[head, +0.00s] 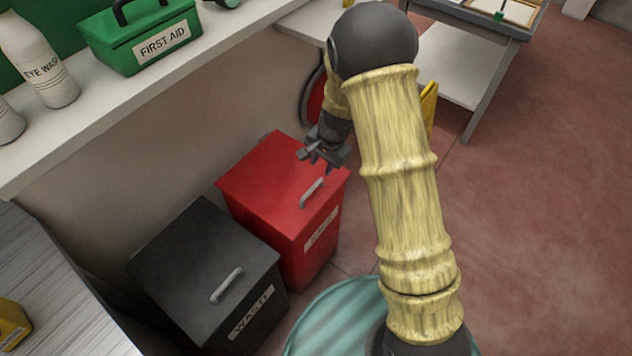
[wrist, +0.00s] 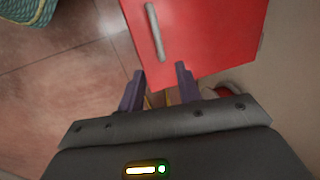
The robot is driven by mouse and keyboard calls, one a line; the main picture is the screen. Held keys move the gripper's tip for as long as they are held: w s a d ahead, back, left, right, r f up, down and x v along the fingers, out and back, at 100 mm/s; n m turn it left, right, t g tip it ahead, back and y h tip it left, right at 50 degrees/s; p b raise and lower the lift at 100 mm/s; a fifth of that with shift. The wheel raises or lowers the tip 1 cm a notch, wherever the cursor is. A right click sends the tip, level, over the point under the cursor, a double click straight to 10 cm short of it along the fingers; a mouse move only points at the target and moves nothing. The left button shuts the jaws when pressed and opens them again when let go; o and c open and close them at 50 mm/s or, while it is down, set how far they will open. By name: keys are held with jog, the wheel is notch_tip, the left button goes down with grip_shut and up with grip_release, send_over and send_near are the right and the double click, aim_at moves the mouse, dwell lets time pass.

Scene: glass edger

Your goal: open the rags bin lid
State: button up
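The rags bin (head: 318,245) is a red box with a white label, part of which is hard to read. Its red lid (head: 262,172) lies flat and shut, with a grey bar handle (head: 311,192) near the front edge. In the wrist view, the lid (wrist: 205,35) and its handle (wrist: 155,32) show beyond the fingertips. My gripper (head: 322,163) hangs above the far right part of the lid, behind the handle and apart from it. In the wrist view, my gripper (wrist: 158,86) has its two dark fingers spread with nothing between them.
A black waste bin (head: 205,275) with its own handle stands left of the red bin. A white shelf (head: 120,110) with a green first aid box (head: 140,35) and an eye wash bottle (head: 40,60) runs above. The red floor at right is open.

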aim_at(315, 185)
jog(key=f, duration=0.3)
jog(key=a+f, duration=0.1)
jog(key=f, duration=0.2)
jog(key=w+f+b, duration=0.1)
jog(key=f, duration=0.2)
jog(key=shift+a+f, duration=0.2)
jog(key=shift+f, duration=0.15)
jog(key=shift+a+f, duration=0.15)
jog(key=shift+f, duration=0.1)
grip_shut()
